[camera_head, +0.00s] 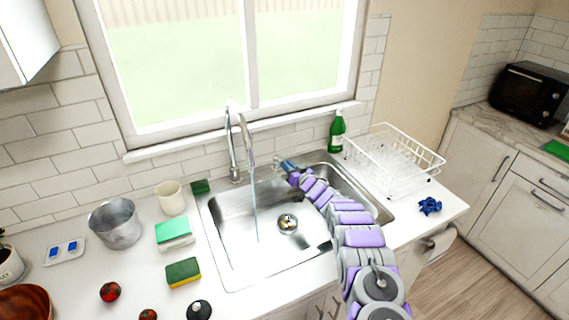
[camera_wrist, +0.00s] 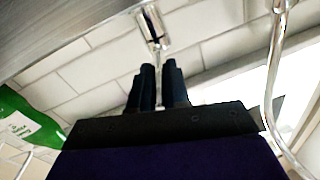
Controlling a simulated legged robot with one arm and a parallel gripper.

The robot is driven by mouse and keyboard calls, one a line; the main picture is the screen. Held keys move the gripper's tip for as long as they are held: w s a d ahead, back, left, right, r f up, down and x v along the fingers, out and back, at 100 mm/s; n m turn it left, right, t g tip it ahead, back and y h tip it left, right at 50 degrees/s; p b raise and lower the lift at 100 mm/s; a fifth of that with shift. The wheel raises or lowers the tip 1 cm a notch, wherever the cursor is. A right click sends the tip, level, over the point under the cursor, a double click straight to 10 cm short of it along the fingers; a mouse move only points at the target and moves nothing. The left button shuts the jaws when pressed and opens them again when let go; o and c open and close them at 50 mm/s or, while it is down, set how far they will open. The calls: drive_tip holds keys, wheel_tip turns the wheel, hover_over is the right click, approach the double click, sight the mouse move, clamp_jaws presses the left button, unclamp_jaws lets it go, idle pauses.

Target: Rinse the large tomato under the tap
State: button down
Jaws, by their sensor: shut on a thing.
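A red tomato (camera_head: 110,292) lies on the counter at the lower left. A second, smaller-looking one (camera_head: 148,315) is cut off by the bottom edge. The chrome tap (camera_head: 233,150) stands behind the steel sink (camera_head: 225,255), and a thin water stream (camera_head: 255,195) falls from its spout into the basin. My gripper (camera_head: 284,166) is over the back of the sink, right of the tap. In the wrist view, its dark fingers (camera_wrist: 160,72) are shut on the thin stem of the metal tap handle (camera_wrist: 152,28). The tap's pipe (camera_wrist: 278,60) shows at right. My gripper holds no tomato.
A green bottle (camera_head: 337,132) and a white dish rack (camera_head: 395,160) stand right of the sink. Sponges (camera_head: 183,272), a metal pot (camera_head: 116,224) and a white cup (camera_head: 171,197) stand at left. A dark rounded object (camera_head: 199,310) sits near the front edge.

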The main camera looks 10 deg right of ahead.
drive_tip(key=shift+w+d+f+y, duration=0.1)
drive_tip(key=shift+d+y, duration=0.2)
drive_tip(key=shift+a, duration=0.1)
drive_tip(key=c, duration=1.5)
unclamp_jaws()
drive_tip(key=shift+c, duration=0.2)
drive_tip(key=o, duration=0.4)
drive_tip(key=shift+o, duration=0.2)
drive_tip(key=p+v, duration=0.2)
drive_tip(key=v, duration=1.5)
drive_tip(key=shift+d+p, duration=0.3)
drive_tip(key=shift+d, duration=0.05)
